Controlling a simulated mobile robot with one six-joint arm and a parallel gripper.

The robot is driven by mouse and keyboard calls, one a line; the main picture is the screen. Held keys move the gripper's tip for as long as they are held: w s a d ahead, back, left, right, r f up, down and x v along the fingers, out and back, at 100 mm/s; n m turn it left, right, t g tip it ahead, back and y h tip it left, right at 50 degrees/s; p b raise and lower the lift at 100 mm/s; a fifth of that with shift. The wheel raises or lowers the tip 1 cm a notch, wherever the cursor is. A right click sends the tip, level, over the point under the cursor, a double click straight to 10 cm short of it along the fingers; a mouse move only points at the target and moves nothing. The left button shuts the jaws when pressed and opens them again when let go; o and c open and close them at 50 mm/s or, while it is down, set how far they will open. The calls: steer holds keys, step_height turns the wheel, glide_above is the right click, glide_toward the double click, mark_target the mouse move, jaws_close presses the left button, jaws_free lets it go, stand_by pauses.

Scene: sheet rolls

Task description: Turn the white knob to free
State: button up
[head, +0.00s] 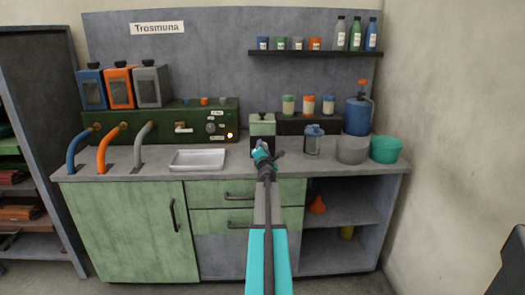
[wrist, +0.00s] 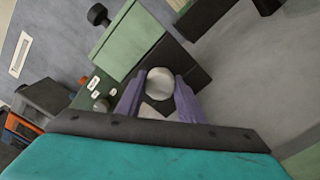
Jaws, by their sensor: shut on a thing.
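The white knob (wrist: 160,82) is a pale round disc at the front of a green box with a dark lower part (wrist: 130,40). My gripper (wrist: 157,90) has its purple fingers on both sides of the knob and is shut on it. In the head view my gripper (head: 262,152) is in front of the green box (head: 262,126) on the counter, and it hides the knob there. I cannot read any mark for the knob's setting.
A dark green panel (head: 160,120) with labels and a grey dial (head: 211,128) stands left of the box. A metal tray (head: 198,159) lies on the counter. A lidded clear jar (head: 313,140), grey tub (head: 352,150) and teal tub (head: 386,150) stand right.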

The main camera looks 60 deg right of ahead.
steer(key=shift+s+d+r, duration=0.1)
steer(key=shift+s+d, duration=0.05)
steer(key=shift+s, duration=0.05)
steer(key=o, duration=1)
steer(key=shift+c, duration=0.2)
steer(key=shift+o, duration=0.5)
steer(key=shift+w, duration=0.1)
steer(key=shift+a, duration=0.25)
steer(key=v, duration=1.3)
steer(key=shift+a, duration=0.2)
